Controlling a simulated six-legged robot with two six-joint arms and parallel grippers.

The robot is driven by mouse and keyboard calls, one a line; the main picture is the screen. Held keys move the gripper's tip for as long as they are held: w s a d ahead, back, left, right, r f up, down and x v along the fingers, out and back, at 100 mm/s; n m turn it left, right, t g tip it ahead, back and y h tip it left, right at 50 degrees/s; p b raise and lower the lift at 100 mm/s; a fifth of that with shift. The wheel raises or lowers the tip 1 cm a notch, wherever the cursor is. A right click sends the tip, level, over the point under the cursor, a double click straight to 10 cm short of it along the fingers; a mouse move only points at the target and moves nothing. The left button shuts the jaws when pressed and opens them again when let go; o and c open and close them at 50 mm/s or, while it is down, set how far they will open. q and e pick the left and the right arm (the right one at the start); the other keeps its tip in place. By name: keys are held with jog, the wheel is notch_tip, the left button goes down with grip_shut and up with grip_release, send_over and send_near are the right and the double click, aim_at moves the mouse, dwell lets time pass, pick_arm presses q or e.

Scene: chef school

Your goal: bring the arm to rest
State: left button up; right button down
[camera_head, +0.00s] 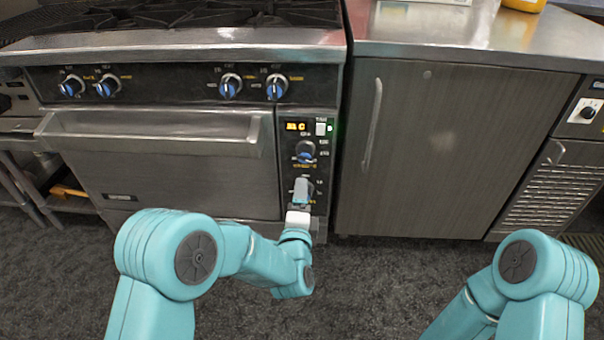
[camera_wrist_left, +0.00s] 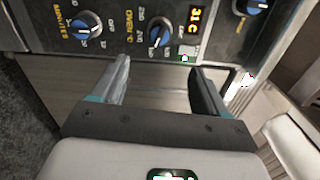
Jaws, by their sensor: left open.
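My left arm comes in from the lower left in the head view, and its gripper (camera_head: 302,190) is in front of the oven's control panel (camera_head: 323,150). In the left wrist view the left gripper (camera_wrist_left: 160,80) is open, with its two fingers apart and nothing between them. Its fingertips are close to the panel; I cannot tell whether they touch it. The timer knob (camera_wrist_left: 85,25) and the oven knob (camera_wrist_left: 160,32) show beyond the fingers, with a lit display. My right arm (camera_head: 520,280) shows at the lower right in the head view; its gripper is out of view.
The range's oven door (camera_head: 170,175) is shut, with a bar handle (camera_head: 150,130) jutting out. A steel counter (camera_head: 430,30) over a closed cabinet (camera_head: 440,150) stands to the right. Dark carpet (camera_head: 370,280) lies clear in front.

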pick_arm(q)
jog(key=s+a+f+n+g+y, duration=0.1)
jog(key=a+f+n+g+y, duration=0.15)
jog(key=a+f, duration=0.85)
jog(key=s+a+f+n+g+h, duration=0.2)
jog(key=s+a+f+n+g, duration=0.25)
jog(key=s+f, duration=0.45)
jog(key=s+d+f+n+g+h, duration=0.25)
jog(key=s+n+g, duration=0.35)
jog(key=s, duration=0.5)
jog(key=s+d+f+n+g+h, duration=0.1)
jog(key=s+d+f+n+g, duration=0.25)
jog(key=s+n, duration=0.65)
notch_tip(320, 180, up, 30)
jog(key=s+m+g+p, duration=0.1)
jog(key=s+p, duration=0.1)
jog(key=p, duration=2.9)
jog(key=shift+s+d+m, duration=0.2)
jog(key=shift+s+m, duration=0.1)
